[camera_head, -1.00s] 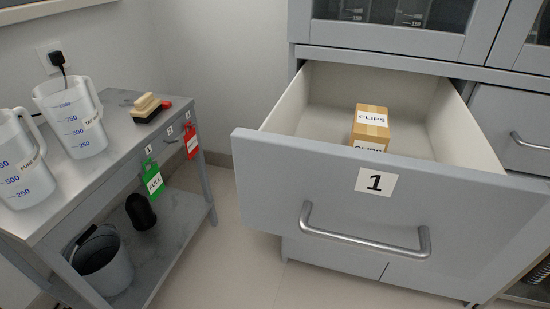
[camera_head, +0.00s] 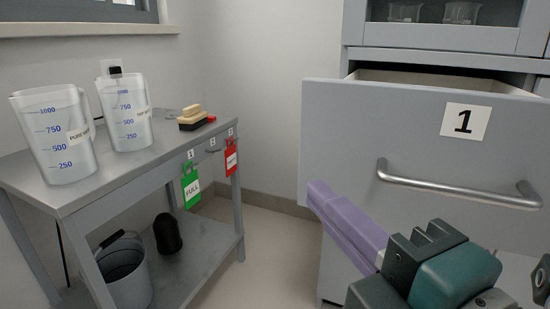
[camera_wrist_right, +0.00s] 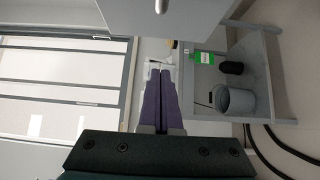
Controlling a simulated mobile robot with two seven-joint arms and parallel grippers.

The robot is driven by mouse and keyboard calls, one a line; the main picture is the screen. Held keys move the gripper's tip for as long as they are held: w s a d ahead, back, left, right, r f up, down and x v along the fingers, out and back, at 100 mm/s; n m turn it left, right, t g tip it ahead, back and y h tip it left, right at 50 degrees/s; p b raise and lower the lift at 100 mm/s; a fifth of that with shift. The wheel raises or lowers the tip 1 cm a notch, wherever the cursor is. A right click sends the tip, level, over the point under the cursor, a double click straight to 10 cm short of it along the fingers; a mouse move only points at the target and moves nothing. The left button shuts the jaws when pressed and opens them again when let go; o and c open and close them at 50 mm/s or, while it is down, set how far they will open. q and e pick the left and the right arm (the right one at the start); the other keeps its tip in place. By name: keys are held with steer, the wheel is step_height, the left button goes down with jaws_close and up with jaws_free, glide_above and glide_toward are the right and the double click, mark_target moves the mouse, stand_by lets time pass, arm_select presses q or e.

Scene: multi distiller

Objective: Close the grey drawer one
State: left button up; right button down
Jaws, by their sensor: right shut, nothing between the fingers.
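The grey drawer one (camera_head: 345,125), labelled with a black 1 and fitted with a curved metal handle (camera_head: 455,188), stands open from its cabinet at the right of the head view. Its inside shows only as a thin strip above the front panel. My right gripper (camera_head: 318,192), with long purple fingers, is shut and empty. It overlaps the lower left part of the drawer front in the head view; I cannot tell whether it touches. In the right wrist view the shut fingers (camera_wrist_right: 161,72) point toward a grey panel (camera_wrist_right: 185,14) at the top. My left gripper is not in view.
A grey table (camera_head: 130,182) on the left holds two measuring jugs (camera_head: 55,140) and a brush (camera_head: 192,117). Green and red tags (camera_head: 191,187) hang from its edge. A bucket (camera_head: 125,275) stands on its lower shelf. Floor is free between table and cabinet.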

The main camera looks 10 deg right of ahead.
mark_target(300, 154)
steer(key=w, duration=0.6)
steer(key=shift+w+d, duration=0.25)
steer(key=shift+w, duration=0.1)
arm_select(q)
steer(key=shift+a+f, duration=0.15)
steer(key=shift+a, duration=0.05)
arm_select(e)
steer(key=shift+w+d, duration=0.3)
steer(key=shift+w, duration=0.1)
